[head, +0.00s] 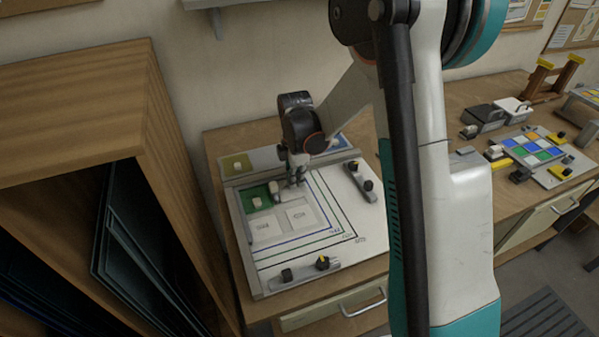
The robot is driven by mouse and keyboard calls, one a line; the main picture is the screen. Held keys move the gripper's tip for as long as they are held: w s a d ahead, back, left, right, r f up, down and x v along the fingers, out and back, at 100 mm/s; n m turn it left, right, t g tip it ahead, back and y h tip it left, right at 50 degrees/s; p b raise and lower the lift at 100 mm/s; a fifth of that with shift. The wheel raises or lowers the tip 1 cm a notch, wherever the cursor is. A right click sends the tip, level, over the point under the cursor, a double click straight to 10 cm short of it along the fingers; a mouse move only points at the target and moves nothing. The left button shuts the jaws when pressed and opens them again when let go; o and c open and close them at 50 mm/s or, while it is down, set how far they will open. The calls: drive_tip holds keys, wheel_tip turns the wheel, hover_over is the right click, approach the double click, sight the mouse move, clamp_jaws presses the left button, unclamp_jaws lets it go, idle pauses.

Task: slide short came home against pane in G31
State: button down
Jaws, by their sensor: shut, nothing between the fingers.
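My gripper (294,182) is shut, fingers pointing down, over the upper part of the white assembly board (371,233). Just left of and below the fingertips is a green pane (249,193) in the corner of the board's frame, with a small cream knob (257,202) on it. A pale block (276,188) sits close to the fingertips at the green pane's right side. I cannot tell whether the fingers touch anything. The short came is too small or hidden to make out, and no G31 label is readable.
Pale labelled squares (264,229) lie inside the board's outlines. Knobbed grey bars lie at the board's front (304,272) and right (360,182). A wooden rack (150,130) stands close on the left. A coloured panel (533,148) is far right.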

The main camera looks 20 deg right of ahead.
sight(279, 192)
drive_tip(key=shift+s+a+r, duration=0.1)
drive_tip(key=shift+a, duration=1.35)
drive_tip(key=shift+a+b, duration=0.3)
drive_tip(key=shift+a, duration=0.8)
drive_tip(key=shift+a, duration=0.15)
